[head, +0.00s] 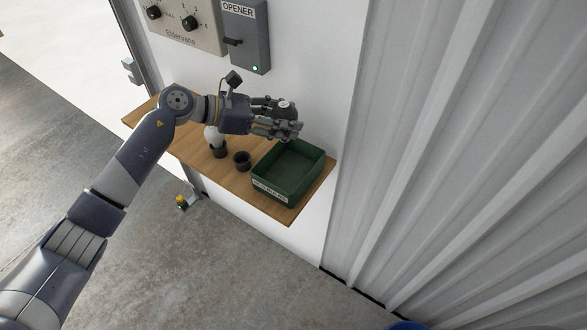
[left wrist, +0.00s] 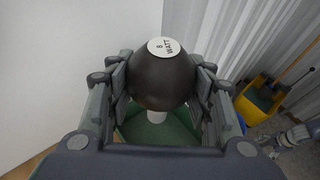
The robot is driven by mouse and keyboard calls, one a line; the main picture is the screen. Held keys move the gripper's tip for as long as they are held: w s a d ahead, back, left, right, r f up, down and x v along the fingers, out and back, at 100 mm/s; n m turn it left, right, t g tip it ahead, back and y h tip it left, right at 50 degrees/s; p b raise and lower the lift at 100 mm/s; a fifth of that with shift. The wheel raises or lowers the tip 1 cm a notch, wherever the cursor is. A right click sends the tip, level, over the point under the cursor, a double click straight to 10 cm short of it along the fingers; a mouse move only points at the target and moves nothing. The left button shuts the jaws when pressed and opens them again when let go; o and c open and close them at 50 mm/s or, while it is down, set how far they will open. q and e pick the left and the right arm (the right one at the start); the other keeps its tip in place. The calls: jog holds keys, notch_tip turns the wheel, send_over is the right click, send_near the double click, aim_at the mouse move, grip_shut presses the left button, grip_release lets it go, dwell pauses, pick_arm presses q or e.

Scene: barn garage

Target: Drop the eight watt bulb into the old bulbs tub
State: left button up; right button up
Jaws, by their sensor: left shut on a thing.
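The eight watt bulb (left wrist: 162,77) is dark grey with a round white label reading "8 WATT" on top and a pale base below. My left gripper (head: 279,119) is shut on it, with fingers on both sides in the left wrist view (left wrist: 164,88). In the head view only the bulb's top (head: 285,104) shows between the fingers. The old bulbs tub (head: 262,188) is a green open box with a white label on its front, at the right end of the wooden shelf. The gripper and bulb are above its back part; green shows under the bulb in the wrist view.
On the wooden shelf (head: 186,147), a white bulb (head: 211,136) stands in a dark holder, and an empty dark cup (head: 242,161) stands next to the tub. An opener box (head: 247,38) and a panel with knobs (head: 186,22) are on the wall. Corrugated metal is at right.

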pick_arm(q)
jog(key=shift+a+f, duration=0.1)
jog(key=shift+f, duration=0.55)
notch_tip(320, 180, down, 4)
jog(key=shift+r+b, duration=0.1)
jog(key=shift+b, duration=0.9)
jog(key=shift+f, duration=0.35)
pick_arm(e)
jog(key=shift+a+f, duration=0.25)
jog(key=shift+f, duration=0.85)
pick_arm(q)
jog(key=o, duration=0.9)
jog(key=v, duration=1.2)
